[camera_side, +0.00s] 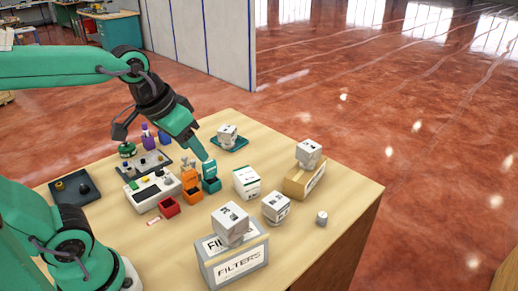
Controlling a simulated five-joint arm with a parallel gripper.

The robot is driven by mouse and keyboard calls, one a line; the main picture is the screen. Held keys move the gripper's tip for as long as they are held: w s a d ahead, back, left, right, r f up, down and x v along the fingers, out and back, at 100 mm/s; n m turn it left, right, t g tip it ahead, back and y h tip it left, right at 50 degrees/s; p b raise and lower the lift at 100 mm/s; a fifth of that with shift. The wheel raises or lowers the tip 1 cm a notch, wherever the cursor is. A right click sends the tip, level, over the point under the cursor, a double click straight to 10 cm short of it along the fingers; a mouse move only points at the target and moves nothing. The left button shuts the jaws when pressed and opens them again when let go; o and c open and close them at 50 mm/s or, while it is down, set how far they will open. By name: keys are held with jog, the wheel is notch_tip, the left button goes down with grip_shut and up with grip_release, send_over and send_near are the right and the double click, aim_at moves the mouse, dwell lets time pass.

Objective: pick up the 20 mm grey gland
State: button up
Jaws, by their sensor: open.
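My gripper (203,157) points down and to the right, its tip just above or behind the teal open-topped box (211,184). Its two fingers overlap from this side and nothing shows held between them. I cannot tell for certain which part is the 20 mm grey gland. A small grey cylinder (321,218) stands alone near the right of the table, well apart from my gripper. Small parts also sit on the grey tray (152,170) left of the gripper, too small to identify.
An orange box (191,188), a red bin (169,207) and a white device (151,192) stand close to the teal box. A dark tray (75,196) lies left. Labelled cubes sit on a FILTERS box (232,267) and a tan box (298,188). The right table corner is clear.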

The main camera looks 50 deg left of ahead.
jog(key=w+d+g, duration=0.1)
jog(key=w+d, duration=0.2)
jog(key=w, duration=0.5)
jog(key=n+g, duration=0.2)
jog(key=g, duration=0.2)
send_over(323, 215)
jog(key=f, duration=1.8)
jog(key=shift+a, duration=0.3)
jog(key=shift+d+f, duration=0.15)
jog(key=shift+f, duration=0.05)
jog(key=shift+d+f, duration=0.1)
jog(key=shift+f, duration=3.8)
jog(key=c, duration=1)
